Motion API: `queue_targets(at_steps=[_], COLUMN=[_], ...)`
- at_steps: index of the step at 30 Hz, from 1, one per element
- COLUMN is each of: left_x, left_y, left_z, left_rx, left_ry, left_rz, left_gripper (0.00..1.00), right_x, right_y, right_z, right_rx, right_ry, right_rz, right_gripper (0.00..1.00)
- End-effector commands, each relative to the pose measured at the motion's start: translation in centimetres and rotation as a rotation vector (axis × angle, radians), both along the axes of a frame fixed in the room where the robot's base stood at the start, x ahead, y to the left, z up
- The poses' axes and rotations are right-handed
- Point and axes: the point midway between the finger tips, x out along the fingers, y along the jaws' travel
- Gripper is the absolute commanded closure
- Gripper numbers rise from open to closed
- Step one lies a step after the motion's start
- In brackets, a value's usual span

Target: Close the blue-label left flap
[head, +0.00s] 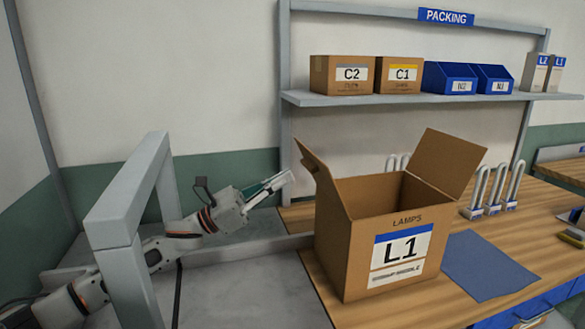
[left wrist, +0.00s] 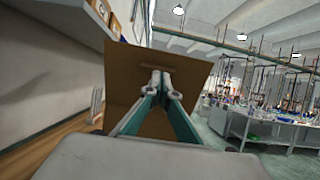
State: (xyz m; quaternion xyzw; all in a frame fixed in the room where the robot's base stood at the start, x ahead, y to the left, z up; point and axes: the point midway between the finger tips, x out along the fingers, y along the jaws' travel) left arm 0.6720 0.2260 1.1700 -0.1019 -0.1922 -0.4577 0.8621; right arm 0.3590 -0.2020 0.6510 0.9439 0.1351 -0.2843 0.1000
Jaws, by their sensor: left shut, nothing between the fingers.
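An open cardboard box (head: 335,262) marked LAMPS, with a blue-and-white L1 label (head: 402,250), stands on the wooden bench. Its left flap (head: 316,172) stands up and leans outward to the left. Its right flap (head: 447,162) also stands up, leaning outward to the right. My left gripper (head: 289,179) is shut and empty, just left of the left flap. In the left wrist view its closed fingertips (left wrist: 161,78) point at a brown cardboard panel (left wrist: 185,68); I cannot tell whether they touch it. My right gripper is not in view.
A blue mat (head: 490,265) lies right of the box. White looped items (head: 495,190) stand behind it. A shelf (head: 430,99) above holds small boxes and blue bins. A grey frame (head: 125,190) stands at the left, near my left arm.

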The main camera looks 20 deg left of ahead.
Motion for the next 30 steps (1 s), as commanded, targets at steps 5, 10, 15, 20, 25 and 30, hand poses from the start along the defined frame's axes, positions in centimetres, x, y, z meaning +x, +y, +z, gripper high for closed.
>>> queue_targets(at_steps=[5, 10, 15, 20, 25, 30], left_x=[1.1, 1.5, 1.5, 1.5, 1.6, 1.7], left_y=[-1.6, -2.2, -2.3, -2.3, -2.4, -2.6], left_z=[1.1, 1.3, 1.2, 1.2, 1.4, 1.8], left_rx=[-0.001, 0.002, 0.001, 0.001, 0.0, 0.0], left_ry=[-0.001, -0.001, 0.0, 0.001, 0.0, 0.0], left_rz=[-0.001, 0.0, 0.0, 0.0, -0.001, -0.001], left_gripper=[1.0, 1.0, 1.0, 1.0, 1.0, 1.0], right_x=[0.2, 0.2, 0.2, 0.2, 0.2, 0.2], right_y=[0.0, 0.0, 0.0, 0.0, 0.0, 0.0], right_z=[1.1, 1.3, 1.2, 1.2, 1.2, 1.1], right_rx=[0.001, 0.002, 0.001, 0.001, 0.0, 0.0], right_ry=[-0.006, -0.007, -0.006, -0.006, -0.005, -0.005], right_rz=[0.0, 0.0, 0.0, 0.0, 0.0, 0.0], right_gripper=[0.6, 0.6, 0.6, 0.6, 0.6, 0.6])
